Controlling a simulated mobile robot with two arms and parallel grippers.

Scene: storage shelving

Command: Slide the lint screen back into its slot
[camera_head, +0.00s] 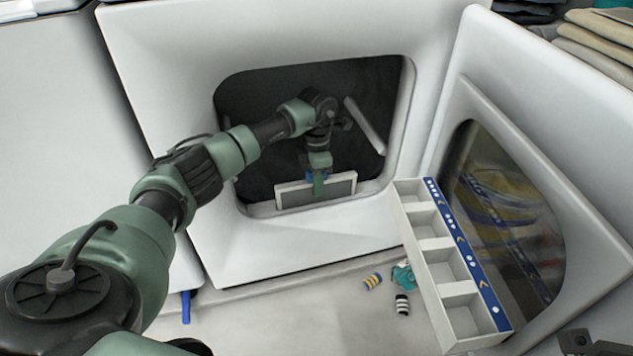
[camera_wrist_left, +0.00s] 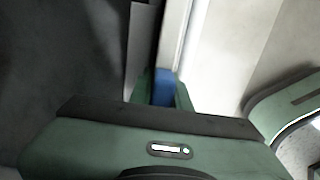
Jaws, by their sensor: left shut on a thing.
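The lint screen (camera_head: 341,187), a grey panel in a pale frame, stands roughly upright at the lower lip of the dryer opening (camera_head: 232,120). My left gripper (camera_head: 319,184) reaches into the opening from above and is shut on the screen's blue tab. In the left wrist view the blue tab (camera_wrist_left: 164,88) sits between the green fingers, beside a pale frame edge (camera_wrist_left: 174,32). The slot is hidden behind the screen and gripper, and I cannot tell whether the screen's lower edge is in it. My right gripper's fingers do not show.
Folded clothes (camera_head: 600,40) are at the top right.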

